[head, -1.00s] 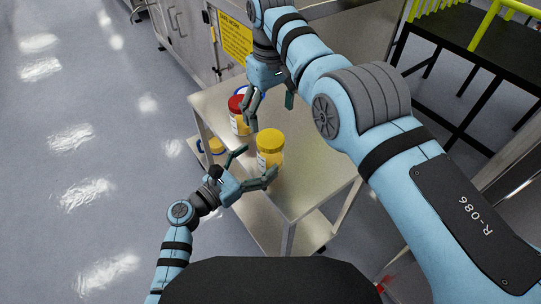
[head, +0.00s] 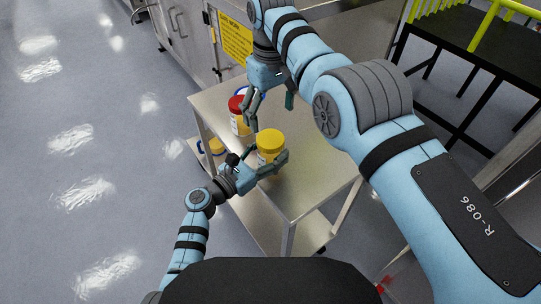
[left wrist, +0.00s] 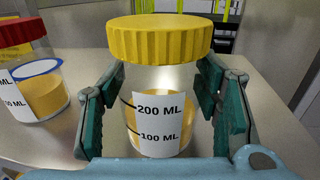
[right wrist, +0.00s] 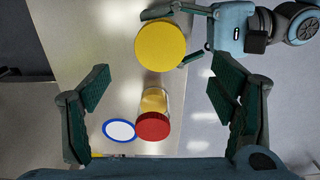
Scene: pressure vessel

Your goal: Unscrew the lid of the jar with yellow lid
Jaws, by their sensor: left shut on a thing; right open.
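My right gripper (head: 270,108) is open and empty above the cart, beyond the jar. In the right wrist view the yellow lid (right wrist: 160,46) lies beyond the open fingers, towards the top.
A jar with a red lid (head: 238,116) stands behind and left of the yellow-lidded jar. A blue-rimmed white lid (right wrist: 119,130) shows beside it. The cart top (head: 312,170) is clear to the right. A lower shelf holds another jar (head: 214,146).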

